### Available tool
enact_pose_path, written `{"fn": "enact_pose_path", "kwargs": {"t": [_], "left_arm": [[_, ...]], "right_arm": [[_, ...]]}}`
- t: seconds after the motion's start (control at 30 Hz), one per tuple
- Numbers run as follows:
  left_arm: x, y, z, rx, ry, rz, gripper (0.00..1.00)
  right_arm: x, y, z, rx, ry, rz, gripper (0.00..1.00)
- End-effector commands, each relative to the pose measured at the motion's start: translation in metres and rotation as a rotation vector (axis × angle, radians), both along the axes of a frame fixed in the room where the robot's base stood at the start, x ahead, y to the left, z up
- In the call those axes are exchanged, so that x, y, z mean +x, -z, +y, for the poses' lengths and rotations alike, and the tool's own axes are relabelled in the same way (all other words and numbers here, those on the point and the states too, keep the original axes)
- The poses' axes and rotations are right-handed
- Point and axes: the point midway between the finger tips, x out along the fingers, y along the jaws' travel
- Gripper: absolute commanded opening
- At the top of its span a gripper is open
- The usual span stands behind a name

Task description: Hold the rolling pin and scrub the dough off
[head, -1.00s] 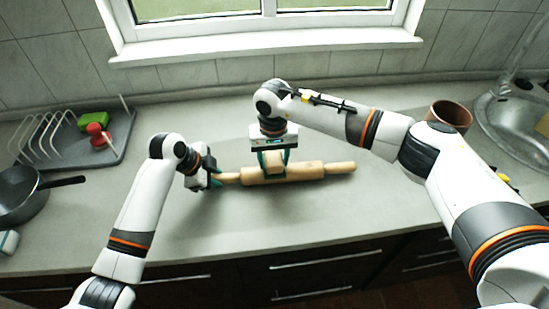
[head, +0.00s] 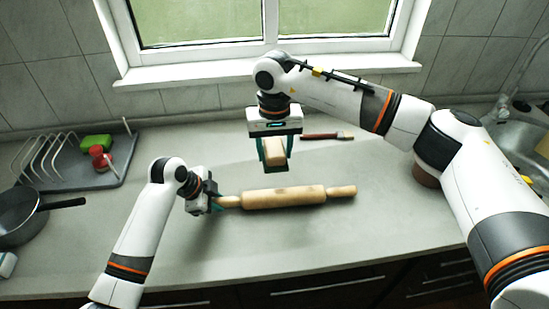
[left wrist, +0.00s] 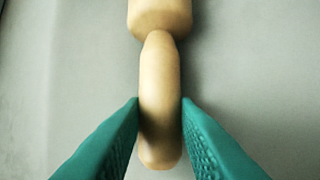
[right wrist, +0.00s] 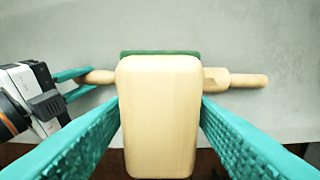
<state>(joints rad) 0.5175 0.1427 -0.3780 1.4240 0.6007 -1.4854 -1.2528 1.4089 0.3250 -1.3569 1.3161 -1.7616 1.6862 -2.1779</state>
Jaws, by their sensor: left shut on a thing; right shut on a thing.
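The wooden rolling pin (head: 285,197) lies across the counter. My left gripper (head: 220,203) is shut on its left handle, and the left wrist view shows the green fingers on either side of that handle (left wrist: 159,95). My right gripper (head: 275,163) is shut on a wooden block-shaped scrubber (head: 275,152) and holds it above and behind the pin, apart from it. In the right wrist view the scrubber (right wrist: 160,115) has a green edge at its far end and hides the pin's middle. A slightly darker patch shows on the pin there (right wrist: 212,78); I cannot tell whether it is dough.
A brown pot (head: 425,177) and the sink (head: 520,150) are right. The front counter is clear.

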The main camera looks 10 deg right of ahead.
Motion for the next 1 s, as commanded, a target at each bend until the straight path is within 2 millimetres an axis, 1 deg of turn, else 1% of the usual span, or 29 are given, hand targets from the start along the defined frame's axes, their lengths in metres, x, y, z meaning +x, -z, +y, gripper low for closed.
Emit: {"fn": "enact_pose_path", "kwargs": {"t": [0.03, 0.13, 0.37, 0.47, 0.57, 1.0], "left_arm": [[0.000, 0.000, 0.000, 0.000, 0.000, -0.001, 0.06], [0.000, 0.000, 0.000, 0.000, 0.000, -0.001, 0.06], [0.000, 0.000, 0.000, 0.000, 0.000, -0.001, 0.06], [0.000, 0.000, 0.000, 0.000, 0.000, -0.001, 0.06], [0.000, 0.000, 0.000, 0.000, 0.000, -0.001, 0.06], [0.000, 0.000, 0.000, 0.000, 0.000, 0.000, 0.06]], "right_arm": [[0.000, -0.005, 0.000, 0.000, 0.000, -0.002, 0.34], [0.000, -0.008, 0.000, 0.000, 0.000, 0.000, 0.34], [0.000, -0.009, 0.000, 0.000, 0.000, 0.000, 0.34], [0.000, -0.008, -0.004, 0.000, 0.002, 0.000, 0.34], [0.000, -0.008, -0.016, 0.000, 0.004, 0.000, 0.34], [0.000, -0.008, -0.082, -0.001, 0.003, 0.000, 0.34]]}}
